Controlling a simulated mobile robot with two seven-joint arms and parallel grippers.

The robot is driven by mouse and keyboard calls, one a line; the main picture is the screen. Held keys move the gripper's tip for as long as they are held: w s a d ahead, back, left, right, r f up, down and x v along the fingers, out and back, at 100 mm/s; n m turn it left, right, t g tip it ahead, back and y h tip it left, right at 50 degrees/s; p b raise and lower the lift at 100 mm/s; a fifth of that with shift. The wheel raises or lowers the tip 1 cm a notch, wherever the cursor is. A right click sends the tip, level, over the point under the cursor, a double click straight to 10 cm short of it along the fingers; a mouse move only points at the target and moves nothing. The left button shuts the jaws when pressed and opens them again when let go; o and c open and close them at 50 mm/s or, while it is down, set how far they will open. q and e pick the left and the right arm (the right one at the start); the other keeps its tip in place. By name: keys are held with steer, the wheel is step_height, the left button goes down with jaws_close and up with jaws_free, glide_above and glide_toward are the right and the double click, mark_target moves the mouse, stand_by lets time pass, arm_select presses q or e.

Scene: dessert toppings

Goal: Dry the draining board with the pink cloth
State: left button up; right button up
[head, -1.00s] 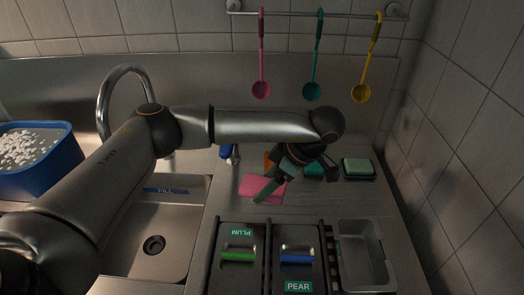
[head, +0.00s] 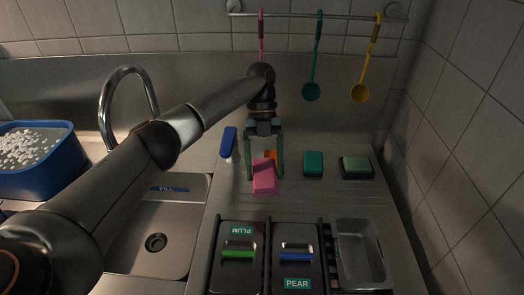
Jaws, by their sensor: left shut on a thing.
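The pink cloth (head: 264,181) is at the back left part of the metal draining board (head: 325,200), between the fingers of my left gripper (head: 264,172). The gripper points down and is shut on the cloth, with its green-grey fingers on either side. The cloth looks compact, like a folded block. I cannot tell whether its underside touches the board. My right gripper is not in view.
An orange item (head: 270,154) is partly hidden behind my left gripper. A blue bottle (head: 229,143), a teal block (head: 313,163) and a green sponge (head: 356,166) stand nearby. Lidded PLUM (head: 241,231) and PEAR (head: 297,284) containers and a metal tray (head: 360,253) are in front.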

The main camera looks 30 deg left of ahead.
mark_target(265, 160)
arm_select(q)
steer(key=n, duration=0.1)
steer(key=n+t+h, duration=0.1)
steer(key=n, duration=0.3)
steer(key=shift+w+a+r+t+h, duration=0.2)
steer(key=shift+w+a+t+h, duration=0.1)
steer(key=shift+a+t+h, duration=0.1)
steer(key=n, duration=0.1)
steer(key=n+t, duration=0.1)
steer(key=n, duration=0.1)
steer(key=shift+w+a+r+h+p, duration=0.2)
steer(key=shift+h+p, duration=0.1)
steer(key=shift+h, duration=0.1)
steer(key=n+t, duration=0.2)
steer(key=n, duration=0.2)
steer(key=shift+w+a+r+n+t, duration=0.2)
steer(key=shift+w+r+n+t, duration=0.1)
steer(key=shift+w+t, duration=0.1)
steer(key=n+t, duration=0.1)
steer(key=n, duration=0.1)
steer(key=n+t, duration=0.1)
steer(key=shift+w+a+r+n+p, duration=0.2)
steer(key=shift+w+n+p, duration=0.15)
steer(key=shift+n, duration=0.05)
steer(key=shift+f, duration=0.65)
step_height(265, 160, down, 5)
steer(key=b, duration=0.2)
steer(key=shift+f+b, duration=0.2)
steer(key=shift+b, duration=0.2)
steer(key=shift+f, duration=0.2)
